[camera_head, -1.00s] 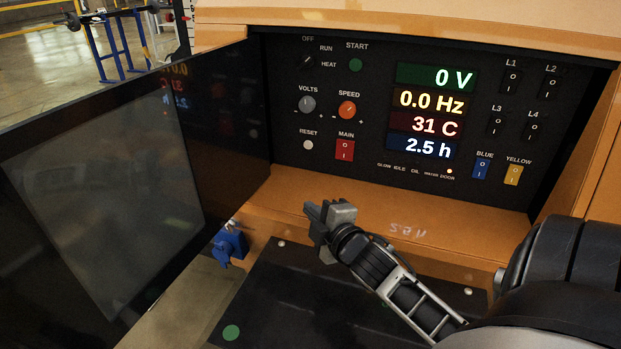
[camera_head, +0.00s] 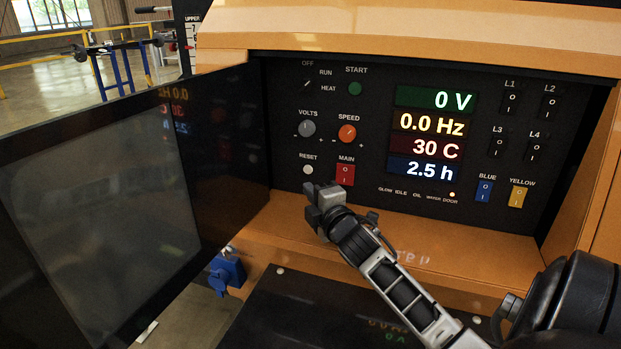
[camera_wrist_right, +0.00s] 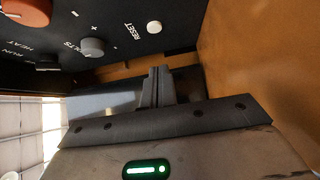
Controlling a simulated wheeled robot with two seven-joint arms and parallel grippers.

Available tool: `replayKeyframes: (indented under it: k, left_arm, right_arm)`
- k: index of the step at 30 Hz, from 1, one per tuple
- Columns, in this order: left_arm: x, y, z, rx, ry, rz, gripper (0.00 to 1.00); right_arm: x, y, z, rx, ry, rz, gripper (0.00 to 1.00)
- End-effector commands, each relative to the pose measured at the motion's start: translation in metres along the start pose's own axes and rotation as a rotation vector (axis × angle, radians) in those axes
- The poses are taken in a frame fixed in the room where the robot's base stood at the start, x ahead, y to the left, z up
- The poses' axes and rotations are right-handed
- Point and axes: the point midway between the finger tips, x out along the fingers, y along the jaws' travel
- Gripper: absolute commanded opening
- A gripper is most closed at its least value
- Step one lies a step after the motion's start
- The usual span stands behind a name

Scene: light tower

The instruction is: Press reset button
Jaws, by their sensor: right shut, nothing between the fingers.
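The reset button (camera_head: 308,169) is a small round white button under the RESET label, low on the left of the black control panel (camera_head: 370,110). It also shows in the right wrist view (camera_wrist_right: 154,27), above my fingertips in the picture. My right gripper (camera_head: 314,190) is shut and empty, in front of the panel. In the head view its fingertips lie just below the reset button and look apart from it. In the right wrist view the closed fingers (camera_wrist_right: 159,72) point toward the panel. My left gripper is not in view.
The red MAIN switch (camera_head: 345,174) is right of the reset button, with the VOLTS knob (camera_head: 307,128) above. An open dark door (camera_head: 120,200) stands left of the panel. An orange ledge (camera_head: 440,245) runs below. Digital readouts (camera_head: 432,133) are at centre right.

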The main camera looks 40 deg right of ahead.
Motion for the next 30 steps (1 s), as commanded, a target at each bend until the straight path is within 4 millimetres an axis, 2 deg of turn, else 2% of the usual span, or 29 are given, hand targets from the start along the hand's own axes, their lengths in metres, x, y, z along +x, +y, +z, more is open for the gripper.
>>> replayKeyframes:
  k: [1, 5, 10, 15, 26, 30]
  left_arm:
    - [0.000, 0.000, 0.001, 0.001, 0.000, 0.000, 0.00]
    - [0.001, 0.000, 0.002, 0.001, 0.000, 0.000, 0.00]
    - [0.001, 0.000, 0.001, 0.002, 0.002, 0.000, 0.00]
    - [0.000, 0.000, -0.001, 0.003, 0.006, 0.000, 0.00]
    - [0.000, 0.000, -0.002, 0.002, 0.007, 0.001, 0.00]
    - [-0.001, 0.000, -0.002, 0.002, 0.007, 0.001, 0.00]
  right_arm:
    - [0.013, 0.001, 0.000, 0.001, 0.000, 0.003, 0.00]
    - [0.039, 0.001, 0.000, 0.001, 0.000, 0.002, 0.00]
    - [0.055, 0.000, 0.019, -0.001, -0.001, -0.001, 0.00]
    - [0.063, 0.000, 0.027, 0.001, 0.001, -0.001, 0.00]
    - [0.064, 0.000, 0.028, 0.001, 0.001, -0.001, 0.00]
    - [0.071, 0.001, 0.035, -0.002, 0.000, 0.001, 0.00]
